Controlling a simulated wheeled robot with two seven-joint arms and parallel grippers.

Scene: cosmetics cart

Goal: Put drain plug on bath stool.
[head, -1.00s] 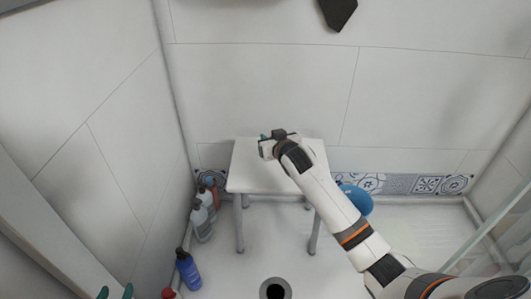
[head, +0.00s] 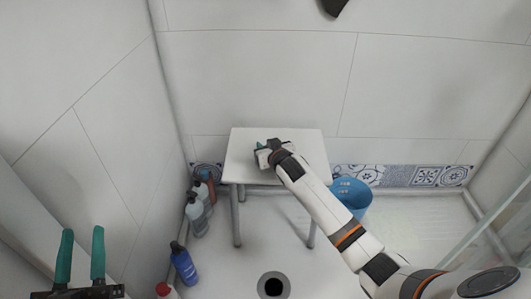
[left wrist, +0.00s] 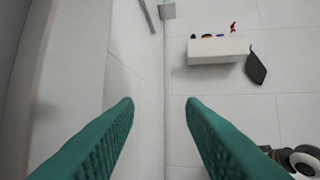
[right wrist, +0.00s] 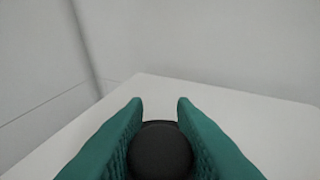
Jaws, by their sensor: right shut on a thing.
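The drain plug (right wrist: 161,150) is a dark round piece between the green fingers of my right gripper (right wrist: 160,105). The gripper is shut on it. The bath stool (head: 242,168) is white with grey legs and stands against the back wall. Its bare white top also fills much of the right wrist view (right wrist: 215,98). In the head view my right gripper (head: 260,148) is over the stool top; the plug is hidden there by the gripper. I cannot tell whether the plug touches the top. My left gripper (head: 80,258) is open and empty at the lower left, away from the stool.
Several bottles, one a blue bottle (head: 184,264), stand along the left wall. A blue bucket (head: 352,194) stands right of the stool. The floor drain (head: 273,286) is open in front. A glass panel (head: 490,240) is at the right.

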